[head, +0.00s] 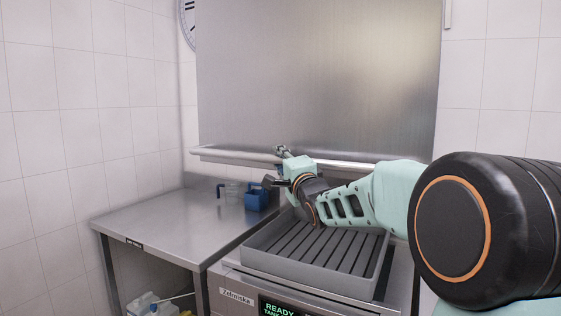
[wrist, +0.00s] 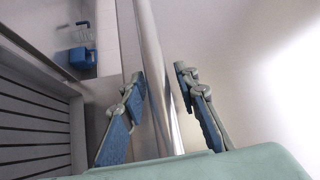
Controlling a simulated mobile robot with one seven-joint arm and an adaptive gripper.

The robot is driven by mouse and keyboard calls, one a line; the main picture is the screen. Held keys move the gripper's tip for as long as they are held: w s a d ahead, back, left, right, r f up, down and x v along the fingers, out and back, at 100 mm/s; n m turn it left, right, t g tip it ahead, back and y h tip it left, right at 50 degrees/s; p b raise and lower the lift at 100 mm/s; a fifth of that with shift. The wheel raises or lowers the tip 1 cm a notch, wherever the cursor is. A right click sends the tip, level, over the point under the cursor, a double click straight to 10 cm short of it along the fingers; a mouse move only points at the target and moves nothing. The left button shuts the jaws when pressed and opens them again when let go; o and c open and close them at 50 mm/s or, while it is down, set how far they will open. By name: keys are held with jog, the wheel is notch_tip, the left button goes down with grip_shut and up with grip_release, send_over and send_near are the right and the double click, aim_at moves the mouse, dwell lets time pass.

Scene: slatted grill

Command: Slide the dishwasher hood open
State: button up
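The dishwasher hood (head: 315,75) is a large brushed-steel box, standing raised with a clear gap above the slatted rack. Its handle, a round steel bar (head: 355,165), runs along its lower front edge. In the wrist view the bar (wrist: 150,45) passes between the two fingers of my gripper (wrist: 162,83). The fingers are apart, one on each side of the bar, with a visible gap on the right side; the left finger is close to it, and I cannot tell whether it touches. In the head view my gripper (head: 281,152) is at the bar, left of its middle.
The grey slatted rack (head: 262,254) lies below the hood on the machine, whose front has a lit display (head: 280,308). A steel side table (head: 165,228) at left holds a blue container (head: 256,197) and a clear jug (head: 232,189). Tiled walls stand behind and left.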

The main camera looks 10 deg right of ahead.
jog(key=shift+o, duration=0.2)
jog(key=shift+f, duration=0.1)
jog(key=shift+s+d, duration=0.1)
jog(key=shift+s, duration=0.1)
jog(key=v, duration=1.1)
jog(key=shift+s, duration=0.3)
